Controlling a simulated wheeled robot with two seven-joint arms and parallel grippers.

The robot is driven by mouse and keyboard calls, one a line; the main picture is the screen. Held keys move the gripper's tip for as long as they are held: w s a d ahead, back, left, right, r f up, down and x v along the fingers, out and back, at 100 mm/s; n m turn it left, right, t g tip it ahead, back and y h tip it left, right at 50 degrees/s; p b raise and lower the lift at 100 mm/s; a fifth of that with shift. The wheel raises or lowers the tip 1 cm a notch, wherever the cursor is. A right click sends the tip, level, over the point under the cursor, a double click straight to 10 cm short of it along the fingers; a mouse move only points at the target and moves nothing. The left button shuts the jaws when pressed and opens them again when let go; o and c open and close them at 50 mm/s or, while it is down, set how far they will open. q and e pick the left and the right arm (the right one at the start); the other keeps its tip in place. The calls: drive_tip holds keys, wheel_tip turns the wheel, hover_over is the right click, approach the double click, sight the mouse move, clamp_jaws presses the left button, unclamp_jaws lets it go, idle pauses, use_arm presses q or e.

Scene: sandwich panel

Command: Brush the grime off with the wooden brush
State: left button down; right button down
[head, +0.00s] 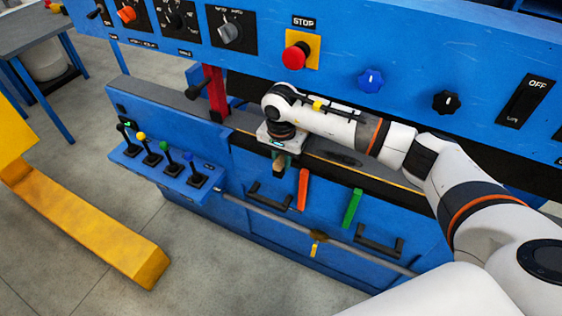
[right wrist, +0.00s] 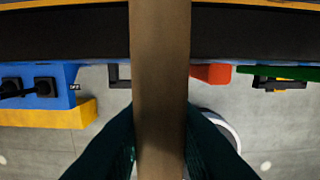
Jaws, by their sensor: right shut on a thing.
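My right gripper (head: 281,160) is over the front ledge of the blue panel machine, pointing down and mostly hidden under its wrist. It is shut on the wooden brush (head: 278,169), of which only a small brown piece shows below the wrist. In the right wrist view the brush's brown handle (right wrist: 160,75) runs up the middle of the picture between the dark fingers (right wrist: 160,150). The bristles cannot be made out. A dark smudge of grime (head: 341,157) lies on the grey ledge just right of the gripper. My left gripper is out of view.
The upright panel behind holds a red stop button (head: 295,57), knobs and a switch (head: 525,101). A red post (head: 215,92) stands left of the gripper. Orange (head: 303,189) and green (head: 352,207) handles are on the front. Levers (head: 165,158) and a yellow beam (head: 95,225) are left.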

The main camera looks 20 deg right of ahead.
drive_tip(key=shift+f, duration=0.2)
idle(0.4)
drive_tip(key=shift+r, duration=0.1)
drive_tip(key=shift+s+d, duration=1.4)
drive_tip(key=shift+s, duration=0.3)
drive_tip(key=shift+s+d, duration=0.6)
drive_tip(key=shift+s, duration=0.15)
drive_tip(key=shift+s+d, duration=0.8)
drive_tip(key=shift+s, duration=0.1)
